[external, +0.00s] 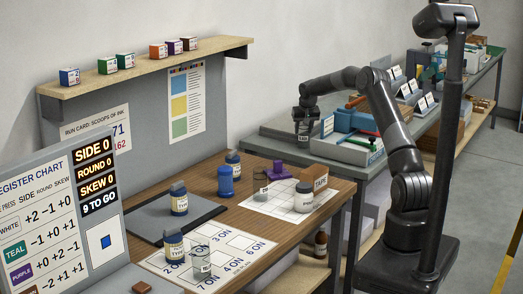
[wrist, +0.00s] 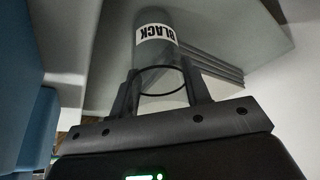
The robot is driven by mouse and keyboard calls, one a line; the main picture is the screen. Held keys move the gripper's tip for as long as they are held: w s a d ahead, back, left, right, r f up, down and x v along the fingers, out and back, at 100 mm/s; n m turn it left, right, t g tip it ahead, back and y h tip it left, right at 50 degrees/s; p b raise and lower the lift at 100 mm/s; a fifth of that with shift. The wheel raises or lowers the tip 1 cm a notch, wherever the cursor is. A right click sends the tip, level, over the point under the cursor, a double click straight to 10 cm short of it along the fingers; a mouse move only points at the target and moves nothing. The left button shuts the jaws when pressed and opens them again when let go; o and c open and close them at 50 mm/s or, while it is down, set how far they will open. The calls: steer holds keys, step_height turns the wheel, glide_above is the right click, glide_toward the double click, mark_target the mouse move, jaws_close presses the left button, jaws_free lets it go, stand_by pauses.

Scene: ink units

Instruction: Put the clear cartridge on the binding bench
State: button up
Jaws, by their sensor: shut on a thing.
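My gripper (external: 305,124) is shut on a clear cartridge (wrist: 158,80) with a white label reading BLACK, held between the two fingers in the wrist view. In the external view the cartridge is small and mostly hidden by the fingers. My gripper is over the near left part of a grey-topped bench (external: 272,133), likely the binding bench. I cannot tell whether the cartridge touches the benchtop. Another clear cylinder (external: 201,263) stands on the printed sheet of the wooden table, and one more (external: 261,186) stands on the gridded sheet.
Right of my gripper, blue blocks (external: 348,120) and a pale tray with a green bar (external: 350,150) occupy the bench. The wooden table (external: 235,215) carries dark-capped jars, a blue container (external: 225,181) and a purple piece (external: 277,169).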

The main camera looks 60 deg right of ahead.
steer(key=shift+f, duration=0.15)
steer(key=o, duration=1.3)
